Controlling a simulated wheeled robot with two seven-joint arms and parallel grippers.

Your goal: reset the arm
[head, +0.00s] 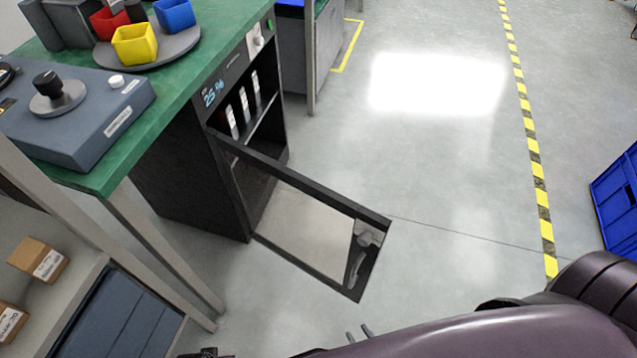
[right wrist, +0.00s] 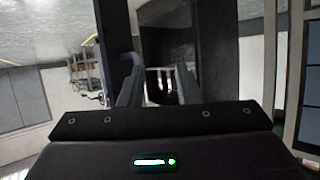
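My right arm comes in from the bottom right in the head view. Its gripper fingertips (head: 359,332) show at the bottom edge, below the open cabinet door. In the right wrist view the two fingers of the right gripper (right wrist: 158,85) stand apart with nothing between them. The black cabinet (head: 190,185) has its door (head: 305,228) swung open, with a handle (head: 362,255) near the free end. Several white-fronted units (head: 244,105) stand on the shelf inside. I cannot make out my left gripper.
A green-topped bench (head: 190,75) holds a blue-grey control box (head: 85,125) and a round tray (head: 185,45) with red, yellow and blue bins. A shelf with cartons (head: 38,260) is at lower left. A blue crate (head: 617,200) is at right. The middle floor is clear.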

